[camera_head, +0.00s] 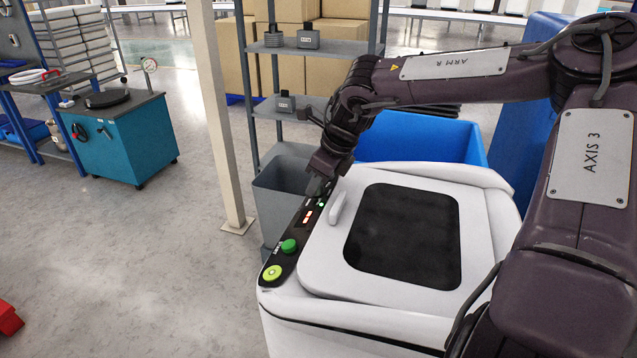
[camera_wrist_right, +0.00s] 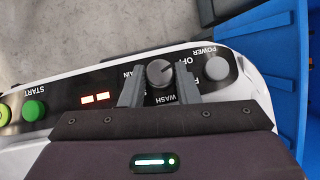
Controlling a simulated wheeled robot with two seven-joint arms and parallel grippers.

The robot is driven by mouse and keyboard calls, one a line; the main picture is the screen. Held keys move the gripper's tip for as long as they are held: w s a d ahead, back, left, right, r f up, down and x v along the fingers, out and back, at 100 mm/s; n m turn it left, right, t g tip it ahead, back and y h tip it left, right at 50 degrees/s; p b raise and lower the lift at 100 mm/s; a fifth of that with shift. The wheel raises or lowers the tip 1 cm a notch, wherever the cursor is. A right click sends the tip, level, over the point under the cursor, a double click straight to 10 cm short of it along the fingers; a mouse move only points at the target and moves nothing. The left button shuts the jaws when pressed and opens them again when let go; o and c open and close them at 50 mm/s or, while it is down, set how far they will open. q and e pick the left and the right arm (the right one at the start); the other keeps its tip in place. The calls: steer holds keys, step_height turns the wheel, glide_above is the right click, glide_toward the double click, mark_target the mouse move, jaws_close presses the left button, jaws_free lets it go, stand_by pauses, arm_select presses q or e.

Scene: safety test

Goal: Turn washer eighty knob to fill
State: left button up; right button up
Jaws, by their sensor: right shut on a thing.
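The washer (camera_head: 315,245) is a white machine with a dark window in its lid. Its black control panel (camera_head: 283,256) runs along the left edge. In the right wrist view, the grey round knob (camera_wrist_right: 160,73) sits on the panel, with OFF, WASH and partly covered labels around it. My right gripper (camera_head: 319,184) is over the far end of the panel, its two fingers on either side of the knob and shut on it; it also shows in the right wrist view (camera_wrist_right: 160,80). I cannot tell which label the knob points at. My left gripper is not in view.
The panel also has a green START button (camera_wrist_right: 34,110), a red display (camera_wrist_right: 95,98) and a grey POWER button (camera_wrist_right: 217,68). A grey bin (camera_head: 277,190) and a blue bin (camera_head: 425,135) stand by the washer. A pale post (camera_head: 219,120) rises left of it.

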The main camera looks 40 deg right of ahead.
steer(key=m+h+b, duration=0.2)
steer(key=m, duration=0.1)
steer(key=m+h+b, duration=0.1)
steer(key=shift+a+f+m+t+h, duration=0.15)
steer(key=shift+a+m+t+h, duration=0.15)
steer(key=shift+m, duration=0.1)
steer(key=m+h+b, duration=0.2)
steer(key=m, duration=0.1)
steer(key=shift+a+m+g+h+b, duration=0.15)
steer(key=shift+m+g+h+b, duration=0.15)
steer(key=shift+g, duration=0.1)
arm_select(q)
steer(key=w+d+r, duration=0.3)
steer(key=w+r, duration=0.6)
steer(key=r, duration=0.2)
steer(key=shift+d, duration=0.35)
arm_select(e)
steer(key=shift+m+h, duration=0.3)
steer(key=shift+m, duration=0.2)
steer(key=o, duration=1)
steer(key=shift+c, duration=0.2)
